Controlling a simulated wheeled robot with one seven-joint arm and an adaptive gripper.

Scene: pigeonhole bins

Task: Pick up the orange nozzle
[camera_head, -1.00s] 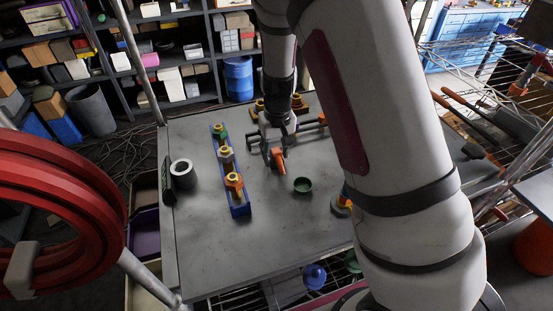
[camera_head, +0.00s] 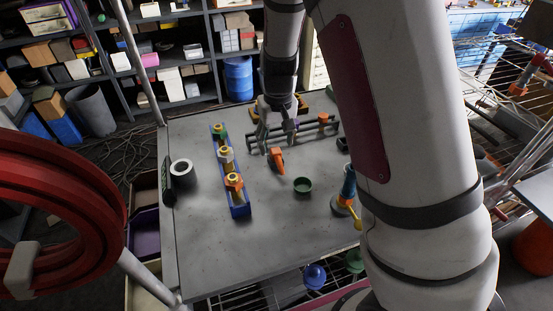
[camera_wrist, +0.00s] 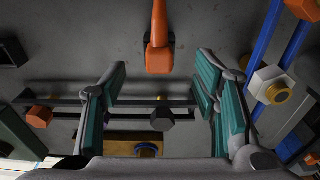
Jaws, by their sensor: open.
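The orange nozzle (camera_head: 277,158) lies on the grey table near its middle, just in front of my gripper. In the wrist view the orange nozzle (camera_wrist: 158,50) is at the top centre, beyond the fingertips and apart from them. My gripper (camera_head: 277,143) points down over a dark bar rack on the table. In the wrist view my gripper (camera_wrist: 165,75) has its teal-padded fingers spread wide, with nothing held between them.
A blue rail (camera_head: 239,205) with several coloured nuts stands left of the nozzle. A grey ring (camera_head: 181,172) is at the left. The table front is clear.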

